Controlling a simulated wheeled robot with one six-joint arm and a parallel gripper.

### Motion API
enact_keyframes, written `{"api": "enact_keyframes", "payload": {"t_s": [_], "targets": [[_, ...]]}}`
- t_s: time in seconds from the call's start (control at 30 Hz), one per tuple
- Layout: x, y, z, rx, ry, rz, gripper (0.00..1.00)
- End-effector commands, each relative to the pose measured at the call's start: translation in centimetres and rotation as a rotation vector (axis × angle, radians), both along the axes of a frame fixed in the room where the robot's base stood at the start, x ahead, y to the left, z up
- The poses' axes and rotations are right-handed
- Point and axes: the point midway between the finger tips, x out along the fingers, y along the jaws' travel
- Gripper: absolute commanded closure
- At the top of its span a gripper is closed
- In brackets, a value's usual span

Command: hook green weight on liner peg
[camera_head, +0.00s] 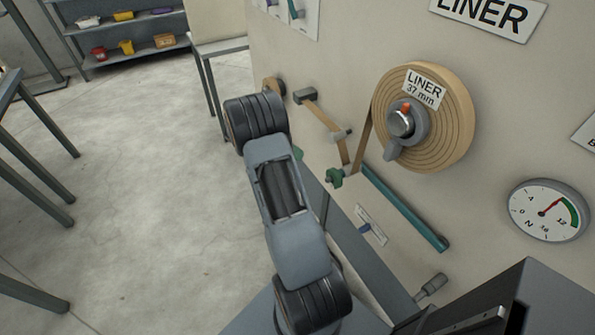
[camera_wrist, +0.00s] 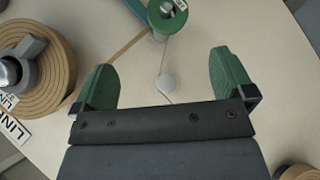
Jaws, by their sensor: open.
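A green round piece with a small white label (camera_wrist: 167,14), which looks like the green weight, is at the top of the wrist view, beyond my fingertips. A green piece (camera_head: 335,178) also shows in the head view beside the tape; I cannot tell if it is the same one. My gripper (camera_wrist: 162,66) is open and empty, its green fingers wide apart, facing the panel. A pale round peg end (camera_wrist: 165,83) shows between the fingers, apart from both; its depth is unclear. In the head view my arm hides most of the gripper.
The wooden liner roll (camera_head: 455,118) is on the panel, with tape running left from it. A teal bar (camera_head: 405,208) slopes below it. A gauge (camera_head: 548,211) is at the right. Shelves (camera_head: 130,40) stand far back, and the floor at left (camera_head: 130,220) is clear.

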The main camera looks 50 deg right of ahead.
Motion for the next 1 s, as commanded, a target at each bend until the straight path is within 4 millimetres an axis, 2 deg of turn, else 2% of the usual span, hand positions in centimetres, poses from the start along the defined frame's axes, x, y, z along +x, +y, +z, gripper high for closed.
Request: {"api": "enact_keyframes", "payload": {"t_s": [0.03, 0.2, 0.43, 0.8, 1.0], "targets": [[-0.2, -0.8, -1.7, -0.034, 0.022, -0.022, 0.0], [-0.7, -2.5, -3.8, -0.121, 0.058, -0.066, 0.0], [-2.5, -3.9, -5.0, -0.146, 0.069, -0.08, 0.0], [-7.8, -7.1, -7.6, -0.142, 0.068, -0.08, 0.0], [-9.9, -8.5, -8.7, -0.143, 0.067, -0.078, 0.0]]}}
